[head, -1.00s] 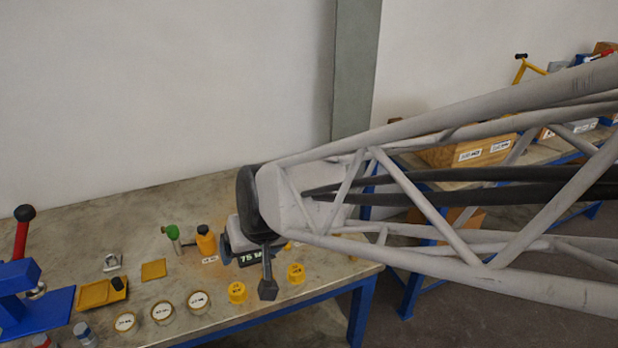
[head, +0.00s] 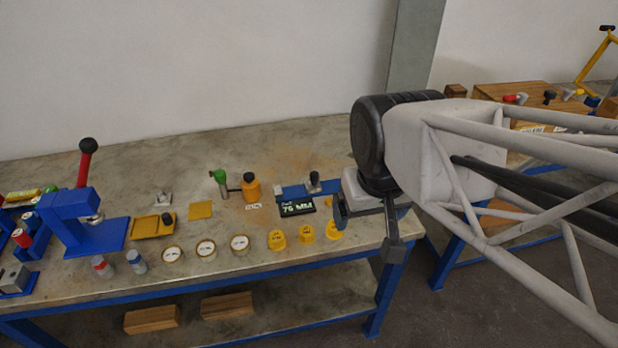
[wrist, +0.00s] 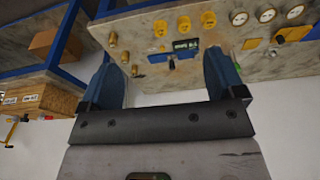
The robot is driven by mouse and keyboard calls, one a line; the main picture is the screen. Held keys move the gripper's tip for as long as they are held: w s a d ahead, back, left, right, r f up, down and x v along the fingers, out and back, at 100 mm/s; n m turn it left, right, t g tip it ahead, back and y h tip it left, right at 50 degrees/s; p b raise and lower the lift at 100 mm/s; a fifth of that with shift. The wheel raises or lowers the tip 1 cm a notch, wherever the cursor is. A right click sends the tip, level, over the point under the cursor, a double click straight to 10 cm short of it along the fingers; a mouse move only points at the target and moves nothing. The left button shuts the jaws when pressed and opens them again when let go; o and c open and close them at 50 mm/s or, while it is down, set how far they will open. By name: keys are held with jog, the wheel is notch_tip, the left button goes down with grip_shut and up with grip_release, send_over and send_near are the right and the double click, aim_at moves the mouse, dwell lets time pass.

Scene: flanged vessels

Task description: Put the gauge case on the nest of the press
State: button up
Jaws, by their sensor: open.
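Three round brass-rimmed cases with white labelled faces, which look like the gauge cases, stand in a row on the bench: left (head: 173,254), middle (head: 206,248) and right (head: 239,243). Their labels are too small to read. They also show at the top right of the wrist view (wrist: 267,15). The blue press (head: 68,222) with a red lever stands to their left; its nest is not clear at this size. My gripper (head: 366,235) is open and empty above the bench's right end, well right of the cases. Its blue fingers show apart in the wrist view (wrist: 160,45).
Several yellow caps (head: 306,232) and a black 75 MM display (head: 297,207) lie between the cases and my gripper. Another bench stands right.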

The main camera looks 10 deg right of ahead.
jog(key=n+g, duration=0.3)
jog(key=n, duration=1.3)
send_over(208, 248)
jog(key=f, duration=2.2)
jog(key=shift+d+f, duration=0.2)
jog(key=shift+d, duration=0.2)
jog(key=shift+a+f, duration=0.3)
jog(key=shift+a, duration=0.1)
jog(key=shift+f, duration=1.35)
